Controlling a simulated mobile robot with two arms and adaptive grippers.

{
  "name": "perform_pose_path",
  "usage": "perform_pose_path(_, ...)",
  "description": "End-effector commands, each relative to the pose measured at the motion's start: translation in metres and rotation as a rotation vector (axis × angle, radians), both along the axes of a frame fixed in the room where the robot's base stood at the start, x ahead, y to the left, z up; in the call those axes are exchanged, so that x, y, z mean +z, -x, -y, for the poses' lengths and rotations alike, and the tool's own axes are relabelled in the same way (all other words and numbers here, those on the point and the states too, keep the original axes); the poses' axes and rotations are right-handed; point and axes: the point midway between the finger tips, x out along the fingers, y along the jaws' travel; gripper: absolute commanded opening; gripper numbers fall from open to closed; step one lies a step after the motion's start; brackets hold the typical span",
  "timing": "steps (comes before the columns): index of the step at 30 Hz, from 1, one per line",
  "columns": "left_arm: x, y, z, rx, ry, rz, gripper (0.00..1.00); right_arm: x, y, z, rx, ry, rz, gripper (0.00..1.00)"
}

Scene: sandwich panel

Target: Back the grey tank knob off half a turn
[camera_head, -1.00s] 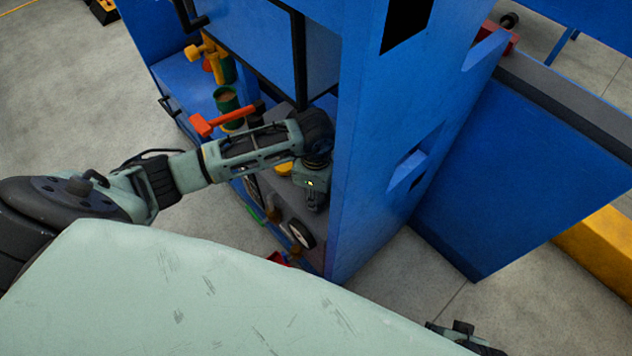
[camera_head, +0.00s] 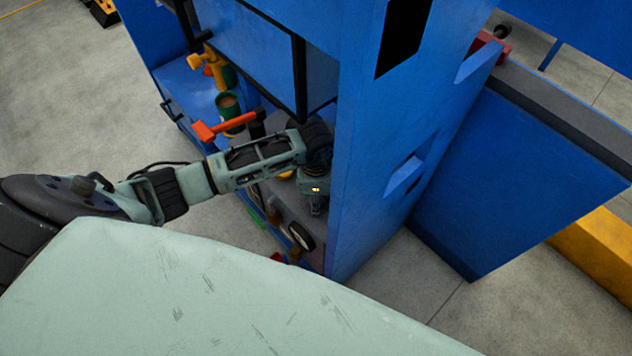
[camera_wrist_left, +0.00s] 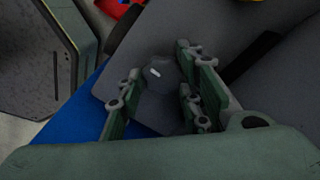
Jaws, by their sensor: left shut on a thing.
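The grey tank knob (camera_wrist_left: 158,74) shows in the left wrist view as a dark grey rounded shape with a small bright glint, in front of a grey panel face. My left gripper (camera_wrist_left: 160,88) has its green fingers on either side of the knob and is shut on it. In the head view my left gripper (camera_head: 316,204) is at the grey panel, close beside the blue side wall. The knob is hidden there behind my gripper and wrist. My right gripper is not in view.
The tall blue cabinet wall (camera_head: 385,190) stands just right of my left gripper. A red-orange handle (camera_head: 224,126), a green cylinder (camera_head: 229,104) and a yellow valve (camera_head: 206,60) are left of it.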

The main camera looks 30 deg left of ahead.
Motion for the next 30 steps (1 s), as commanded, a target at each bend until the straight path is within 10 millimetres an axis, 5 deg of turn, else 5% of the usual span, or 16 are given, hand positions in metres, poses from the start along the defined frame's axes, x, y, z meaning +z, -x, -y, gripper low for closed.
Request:
perform_pose_path(5, -0.004, 0.009, 0.002, -0.003, 0.001, -0.023, 0.07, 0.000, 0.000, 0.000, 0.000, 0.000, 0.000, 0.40)
perform_pose_path(6, -0.004, 0.009, 0.002, -0.003, 0.001, -0.024, 0.36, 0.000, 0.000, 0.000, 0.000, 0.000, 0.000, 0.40)
perform_pose_path(10, -0.004, 0.008, 0.002, -0.003, 0.001, -0.021, 0.47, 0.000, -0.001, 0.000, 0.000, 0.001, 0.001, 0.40)
perform_pose_path(25, 0.000, 0.003, 0.000, -0.001, -0.002, -0.008, 0.47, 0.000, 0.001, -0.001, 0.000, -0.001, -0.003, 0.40)
perform_pose_path(30, 0.016, 0.001, 0.001, -0.003, 0.001, -0.004, 0.47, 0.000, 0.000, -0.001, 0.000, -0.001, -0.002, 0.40)
